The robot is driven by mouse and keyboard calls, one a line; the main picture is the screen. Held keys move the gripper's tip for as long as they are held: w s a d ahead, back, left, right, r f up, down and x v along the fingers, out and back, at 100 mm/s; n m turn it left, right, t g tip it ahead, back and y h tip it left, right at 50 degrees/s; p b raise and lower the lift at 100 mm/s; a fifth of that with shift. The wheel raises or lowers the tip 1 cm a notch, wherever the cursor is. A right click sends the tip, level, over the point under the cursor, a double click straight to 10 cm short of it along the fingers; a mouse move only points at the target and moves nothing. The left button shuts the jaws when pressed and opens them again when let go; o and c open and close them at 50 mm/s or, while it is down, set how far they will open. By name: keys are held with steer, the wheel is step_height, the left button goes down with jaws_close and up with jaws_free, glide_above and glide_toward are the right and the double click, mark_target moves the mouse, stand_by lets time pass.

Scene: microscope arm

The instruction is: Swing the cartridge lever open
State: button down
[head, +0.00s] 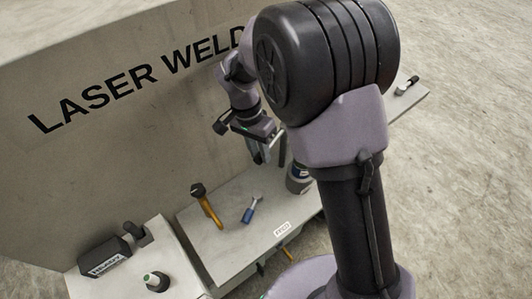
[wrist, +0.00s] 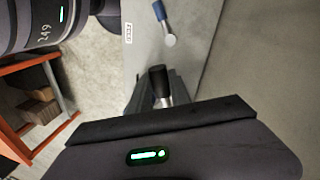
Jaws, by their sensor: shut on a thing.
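The cartridge lever shows in the wrist view as a black grip with a bare metal shaft (wrist: 160,80). My gripper (wrist: 158,98) has its dark fingers on both sides of this grip and is shut on it. In the head view my gripper (head: 267,156) points down above the back right of the bench, and I cannot make out the lever there. A dark cylinder with a white label (head: 300,178) stands just right of my fingers. A large dark cylinder marked 249 (wrist: 38,22) fills the top left of the wrist view, close to my gripper.
On the grey bench (head: 232,240) lie an orange-handled tool (head: 206,205) and a blue-handled tool (head: 252,210). A black box (head: 104,256) and a small bottle (head: 156,281) stand at left. A wall lettered "LASER WELD" (head: 130,85) rises behind. Orange shelving (wrist: 25,120) shows at left.

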steer(key=shift+w+a+m, duration=0.25)
steer(key=shift+m, duration=0.05)
stand_by(0.4)
steer(key=c, duration=1.2)
jaws_free()
steer(key=shift+r, duration=0.35)
step_height(320, 180, up, 4)
steer(key=shift+w+f+p, duration=0.1)
steer(key=shift+f+p, duration=0.15)
steer(key=shift+p, duration=0.8)
steer(key=s+d, duration=0.1)
steer(key=s, duration=0.4)
steer(key=s+d, duration=0.2)
steer(key=s, duration=0.3)
steer(key=s+d, duration=0.2)
steer(key=s, duration=0.3)
steer(key=shift+s+d+r+p, duration=0.1)
steer(key=shift+s+r+p, duration=0.1)
steer(key=shift+r+p, duration=0.2)
